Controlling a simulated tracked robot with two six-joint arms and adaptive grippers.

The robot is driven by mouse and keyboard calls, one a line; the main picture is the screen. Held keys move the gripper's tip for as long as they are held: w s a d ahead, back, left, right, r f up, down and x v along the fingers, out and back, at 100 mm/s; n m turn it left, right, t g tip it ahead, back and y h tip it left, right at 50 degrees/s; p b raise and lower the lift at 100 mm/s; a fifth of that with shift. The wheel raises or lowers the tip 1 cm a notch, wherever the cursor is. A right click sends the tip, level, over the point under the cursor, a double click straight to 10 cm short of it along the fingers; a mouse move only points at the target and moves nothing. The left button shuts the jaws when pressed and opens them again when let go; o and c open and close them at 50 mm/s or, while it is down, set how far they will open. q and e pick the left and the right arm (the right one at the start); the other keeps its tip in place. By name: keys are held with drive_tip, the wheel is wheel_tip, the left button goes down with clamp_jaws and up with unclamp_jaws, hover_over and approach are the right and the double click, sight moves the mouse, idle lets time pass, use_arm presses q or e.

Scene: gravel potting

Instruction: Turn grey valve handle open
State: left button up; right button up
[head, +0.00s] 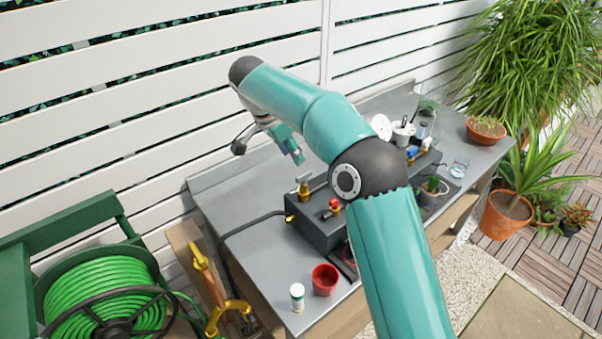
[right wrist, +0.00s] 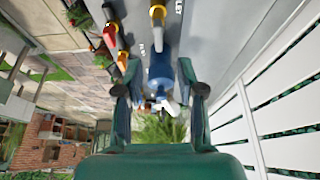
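The grey valve handle (head: 303,180) sits on top of a brass valve at the left end of the dark manifold (head: 315,232). My right gripper (head: 297,157) points down just above and left of this handle in the head view, apart from it. In the right wrist view its two fingers (right wrist: 161,92) are spread with a gap between them. A blue part with a pale grey piece (right wrist: 160,68) shows in line with that gap. I cannot tell how far away it is. A brass fitting (right wrist: 158,12) shows at the top edge. My left gripper is not in view.
A red handle (head: 334,204) is beside the grey one, and a blue handle (head: 412,152) is farther right. A red cup (head: 325,280) and a white bottle (head: 297,297) stand at the bench front. A slatted fence (head: 140,100) runs behind. The bench's left part is clear.

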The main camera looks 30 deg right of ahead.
sight(303, 173)
drive_tip(key=p+x, duration=0.1)
drive_tip(key=x, duration=0.7)
drive_tip(key=shift+s+d+f, duration=0.15)
drive_tip(key=shift+f, duration=0.15)
clamp_jaws()
